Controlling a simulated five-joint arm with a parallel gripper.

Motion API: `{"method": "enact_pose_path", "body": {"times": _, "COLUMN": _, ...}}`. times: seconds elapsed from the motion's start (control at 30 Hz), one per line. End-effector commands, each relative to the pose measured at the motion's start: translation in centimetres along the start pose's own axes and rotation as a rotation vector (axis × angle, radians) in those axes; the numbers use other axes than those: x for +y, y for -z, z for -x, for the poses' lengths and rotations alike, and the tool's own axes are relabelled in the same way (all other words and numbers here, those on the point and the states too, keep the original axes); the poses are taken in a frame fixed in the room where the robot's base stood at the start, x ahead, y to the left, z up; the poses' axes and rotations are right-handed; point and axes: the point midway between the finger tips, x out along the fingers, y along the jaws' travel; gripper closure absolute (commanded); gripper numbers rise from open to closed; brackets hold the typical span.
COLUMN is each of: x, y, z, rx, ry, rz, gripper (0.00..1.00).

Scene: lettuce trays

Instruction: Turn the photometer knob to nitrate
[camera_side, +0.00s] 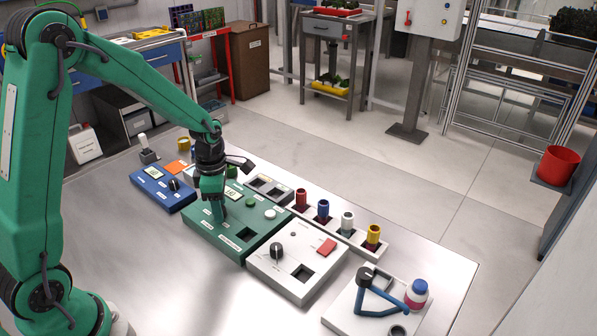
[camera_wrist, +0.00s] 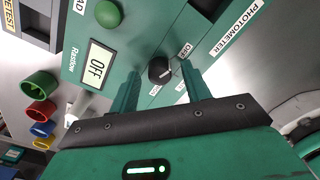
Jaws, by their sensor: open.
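The green photometer (camera_side: 224,235) sits on the metal bench, below my gripper (camera_side: 214,205) in the side view. Its dark round knob (camera_wrist: 160,70) shows in the wrist view, with small labels around it; one appears to read OFF. The knob's pale mark seems to point toward that label. The photometer's display (camera_wrist: 98,66) reads OFF. My gripper (camera_wrist: 161,77) is open, with one green fingertip on each side of the knob; I cannot tell whether they touch it. In the side view my gripper hides the knob.
A blue meter (camera_side: 150,188) stands left of the photometer. A white box (camera_side: 292,285) with a black knob and a red pad stands on its right. Behind is a rack with red (camera_side: 301,198), blue, white and yellow capped vials. The bench front is clear.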

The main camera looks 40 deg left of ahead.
Motion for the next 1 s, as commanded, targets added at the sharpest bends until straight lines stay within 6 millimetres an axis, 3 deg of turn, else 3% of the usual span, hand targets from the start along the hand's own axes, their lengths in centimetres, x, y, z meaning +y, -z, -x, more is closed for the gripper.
{"method": "enact_pose_path", "body": {"times": 0.17, "x": 0.0, "y": 0.0, "z": 0.01, "rx": 0.0, "ry": 0.0, "rz": 0.0, "gripper": 0.54}}
{"method": "enact_pose_path", "body": {"times": 0.3, "x": 0.0, "y": 0.0, "z": 0.02, "rx": 0.0, "ry": 0.0, "rz": 0.0, "gripper": 0.82}}
{"method": "enact_pose_path", "body": {"times": 0.4, "x": -0.01, "y": 0.0, "z": 0.03, "rx": 0.0, "ry": 0.0, "rz": 0.0, "gripper": 0.97}}
{"method": "enact_pose_path", "body": {"times": 0.77, "x": -0.02, "y": 0.0, "z": 0.06, "rx": 0.0, "ry": 0.001, "rz": -0.037, "gripper": 0.97}}
{"method": "enact_pose_path", "body": {"times": 1.0, "x": -0.01, "y": -0.01, "z": 0.07, "rx": 0.0, "ry": 0.001, "rz": -0.15, "gripper": 0.97}}
